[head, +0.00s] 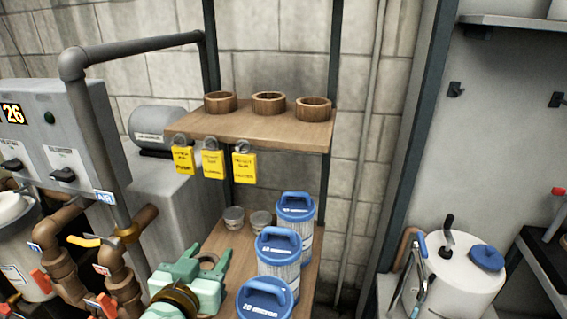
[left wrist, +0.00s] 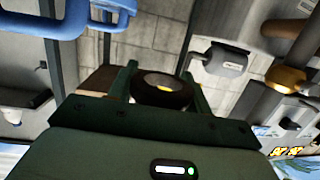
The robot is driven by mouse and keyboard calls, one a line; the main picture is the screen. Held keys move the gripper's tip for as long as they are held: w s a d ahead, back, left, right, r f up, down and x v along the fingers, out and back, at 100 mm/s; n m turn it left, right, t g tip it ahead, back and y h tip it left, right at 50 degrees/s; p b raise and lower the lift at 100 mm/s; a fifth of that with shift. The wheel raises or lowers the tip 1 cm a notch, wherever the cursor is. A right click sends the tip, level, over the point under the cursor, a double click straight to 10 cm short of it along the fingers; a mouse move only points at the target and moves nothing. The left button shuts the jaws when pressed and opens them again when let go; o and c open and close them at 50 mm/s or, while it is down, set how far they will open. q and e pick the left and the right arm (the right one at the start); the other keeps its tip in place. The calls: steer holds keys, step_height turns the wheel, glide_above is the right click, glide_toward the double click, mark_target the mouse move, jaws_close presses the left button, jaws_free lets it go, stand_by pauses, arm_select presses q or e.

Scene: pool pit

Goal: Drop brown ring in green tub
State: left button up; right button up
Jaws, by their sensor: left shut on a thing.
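My left gripper (head: 207,264) reaches in low over the left part of the lower shelf, with its pale green fingers pointing away from me. It is shut on a dark brown ring (left wrist: 161,92), which sits between the fingers in the left wrist view; in the head view only a small brownish part (head: 208,262) shows between the fingertips. Three other brown rings stand in a row on the upper shelf: left (head: 220,102), middle (head: 268,103) and right (head: 313,109). I see no green tub in either view. My right gripper is not in view.
Several blue-capped filter cartridges (head: 278,252) stand on the lower shelf (head: 228,240), right of my left gripper, with two small grey tins (head: 233,218) behind. Yellow tags (head: 213,163) hang from the upper shelf (head: 250,127). Pipes and valves (head: 118,260) crowd the left.

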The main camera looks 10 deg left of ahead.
arm_select(q)
steer(key=s+a+f+m+g+h+p, duration=0.1)
steer(key=s+a+m+h+p, duration=0.2)
steer(key=a, duration=0.5)
steer(key=s+a+m+h+p, duration=0.1)
steer(key=a+h+p, duration=0.2)
steer(key=a+p, duration=0.4)
steer(key=s+d+m+g+h, duration=0.1)
steer(key=s+d+r+m+g+h+b, duration=0.1)
steer(key=m+h, duration=0.1)
steer(key=shift+s+d+r+m+g+h, duration=0.1)
steer(key=shift+s+r+m+g+h, duration=0.1)
steer(key=shift+m+g+h, duration=0.1)
